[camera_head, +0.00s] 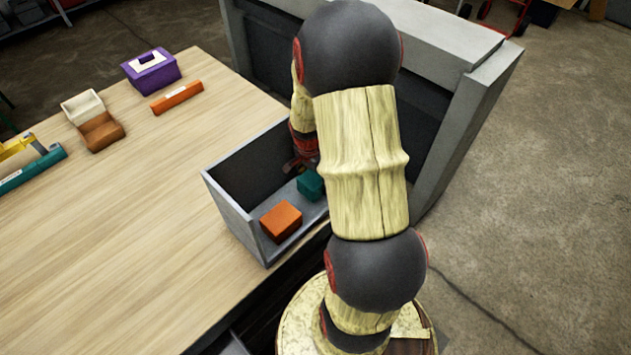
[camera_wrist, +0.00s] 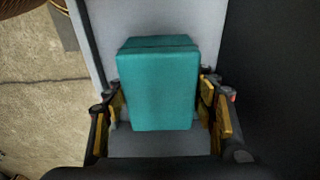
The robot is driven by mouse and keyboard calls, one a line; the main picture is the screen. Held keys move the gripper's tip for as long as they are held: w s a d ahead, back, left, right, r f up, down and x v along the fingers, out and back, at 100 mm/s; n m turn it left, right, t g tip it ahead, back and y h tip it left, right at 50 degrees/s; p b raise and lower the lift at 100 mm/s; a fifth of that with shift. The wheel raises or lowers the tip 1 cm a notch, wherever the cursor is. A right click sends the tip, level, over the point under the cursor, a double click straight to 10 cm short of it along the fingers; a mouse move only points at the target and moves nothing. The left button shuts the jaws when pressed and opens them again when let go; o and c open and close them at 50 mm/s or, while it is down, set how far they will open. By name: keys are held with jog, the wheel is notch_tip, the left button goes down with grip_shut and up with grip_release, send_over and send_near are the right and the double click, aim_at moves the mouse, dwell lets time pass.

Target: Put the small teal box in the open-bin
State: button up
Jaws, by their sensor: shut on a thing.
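The small teal box (camera_head: 310,185) shows inside the grey open-bin (camera_head: 231,213), near its right end, partly hidden by my arm. In the wrist view the teal box (camera_wrist: 158,88) sits between the two fingers of my gripper (camera_wrist: 164,112), with a finger on each side. My gripper (camera_head: 303,168) is shut on the box and reaches down into the bin. The bin's grey floor and wall (camera_wrist: 150,18) show behind the box in the wrist view. I cannot tell whether the box touches the bin floor.
An orange box (camera_head: 281,221) lies in the bin's near end. On the wooden table (camera_head: 130,235) are a purple case (camera_head: 150,71), an orange bar (camera_head: 176,97), an open brown-and-white box (camera_head: 99,130) and a teal tool (camera_head: 32,170). A grey panelled structure (camera_head: 470,110) stands behind the bin.

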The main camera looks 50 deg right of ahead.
aim_at(312, 179)
jog(key=shift+f, duration=0.15)
jog(key=o, duration=1.4)
jog(key=shift+o, duration=0.2)
jog(key=r+p, duration=0.1)
jog(key=r, duration=0.3)
jog(key=a+r+p, duration=0.1)
jog(key=r, duration=0.3)
jog(key=r+p, duration=0.1)
jog(key=r, duration=0.3)
jog(key=shift+a+r, duration=0.15)
jog(key=shift+a, duration=0.1)
